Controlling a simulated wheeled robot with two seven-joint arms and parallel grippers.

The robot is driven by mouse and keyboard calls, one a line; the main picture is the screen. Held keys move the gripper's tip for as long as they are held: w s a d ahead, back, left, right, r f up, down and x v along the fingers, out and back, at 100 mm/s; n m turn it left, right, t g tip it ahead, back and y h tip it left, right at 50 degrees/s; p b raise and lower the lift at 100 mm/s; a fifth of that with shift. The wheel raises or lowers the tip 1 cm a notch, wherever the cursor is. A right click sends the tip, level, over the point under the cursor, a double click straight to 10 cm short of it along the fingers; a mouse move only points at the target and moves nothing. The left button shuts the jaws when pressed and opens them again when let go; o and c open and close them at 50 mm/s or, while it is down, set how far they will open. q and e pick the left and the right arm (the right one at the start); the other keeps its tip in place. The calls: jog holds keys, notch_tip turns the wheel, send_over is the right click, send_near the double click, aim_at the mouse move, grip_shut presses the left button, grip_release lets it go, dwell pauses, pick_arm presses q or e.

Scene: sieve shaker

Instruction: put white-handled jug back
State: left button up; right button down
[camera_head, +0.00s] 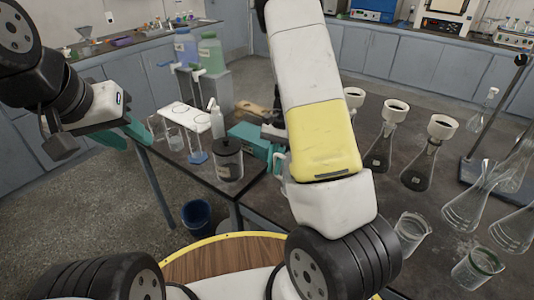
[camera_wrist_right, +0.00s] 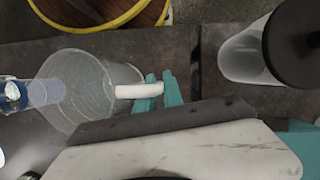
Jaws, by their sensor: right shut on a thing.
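The white-handled jug (camera_wrist_right: 85,85) is a clear vessel in the right wrist view, with its white handle (camera_wrist_right: 138,91) pointing right. My right gripper (camera_wrist_right: 168,88) is shut on that handle, its teal fingers at the handle's outer end. In the head view my right arm covers much of the gripper and jug; a pale piece of the jug (camera_head: 281,166) shows beside the arm. I cannot tell whether the jug's base touches the table. My left gripper (camera_head: 130,136) is off to the left, empty, its teal fingers apart.
A black-lidded jar (camera_head: 229,160) stands left of the right gripper, near the table edge; it also shows in the right wrist view (camera_wrist_right: 250,55). Clear beakers (camera_head: 175,138) stand farther left. Flasks with funnels (camera_head: 427,155) and beakers (camera_head: 475,270) crowd the right.

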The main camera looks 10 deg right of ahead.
jog(key=shift+x, duration=1.25)
jog(key=shift+w+d+f, duration=0.2)
jog(key=shift+d, duration=0.05)
jog(key=c, duration=1.5)
grip_release()
jog(key=v, duration=1.2)
jog(key=shift+s+a+r+n+t+h, duration=0.1)
jog(key=shift+s+a+r+n+t, duration=1.05)
jog(key=shift+s+r, duration=2.2)
jog(key=shift+s+a+r+n+t+h, duration=0.1)
jog(key=shift+s+a+r+n+t, duration=0.35)
jog(key=shift+s+r+n+t, duration=2.15)
jog(key=shift+s+a+r+n+t+h, duration=0.1)
jog(key=shift+s+a+r+n+t, duration=0.6)
jog(key=shift+s+r, duration=3.4)
